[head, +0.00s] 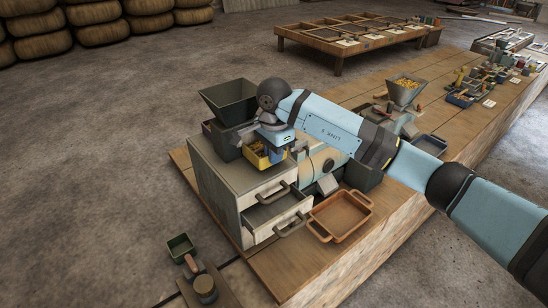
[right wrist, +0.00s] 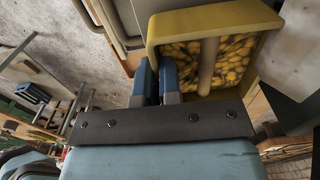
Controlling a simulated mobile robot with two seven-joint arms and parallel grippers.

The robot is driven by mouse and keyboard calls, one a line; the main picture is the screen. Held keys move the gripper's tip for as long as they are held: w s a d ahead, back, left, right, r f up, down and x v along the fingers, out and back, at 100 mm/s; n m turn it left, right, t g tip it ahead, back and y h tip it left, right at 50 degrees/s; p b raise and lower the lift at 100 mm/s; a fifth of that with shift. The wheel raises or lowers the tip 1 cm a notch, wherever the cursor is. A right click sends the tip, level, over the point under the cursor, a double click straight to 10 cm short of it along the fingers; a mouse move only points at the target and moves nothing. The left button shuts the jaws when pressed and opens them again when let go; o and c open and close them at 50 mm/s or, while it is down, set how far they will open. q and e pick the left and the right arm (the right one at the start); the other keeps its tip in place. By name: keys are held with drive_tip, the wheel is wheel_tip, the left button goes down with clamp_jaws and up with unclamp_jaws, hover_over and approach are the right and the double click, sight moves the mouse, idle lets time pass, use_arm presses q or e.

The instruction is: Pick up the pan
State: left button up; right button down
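A yellow open pan (head: 258,158) filled with yellow pieces shows at the top of the grey cabinet, in front of the dark hopper. It fills the upper part of the right wrist view (right wrist: 262,18). My right gripper (head: 275,142) is at its right side. In the wrist view its two blue fingers (right wrist: 158,82) are close together on either side of the pan's near left wall, closed on it. Whether the pan rests on the cabinet or hangs just above it I cannot tell. My left gripper is not in view.
The grey cabinet (head: 213,178) has an open drawer (head: 279,211). A dark hopper (head: 230,98) stands behind the pan. An orange-brown two-handled tray (head: 340,215) lies on the wooden bench (head: 285,268). A small green box (head: 181,247) is at lower left.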

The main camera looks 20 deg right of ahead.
drive_tip(key=shift+f, duration=0.95)
drive_tip(key=c, duration=1.7)
unclamp_jaws()
drive_tip(key=shift+f, duration=0.15)
drive_tip(key=shift+c, duration=0.2)
drive_tip(key=o, duration=0.4)
drive_tip(key=shift+r, duration=0.2)
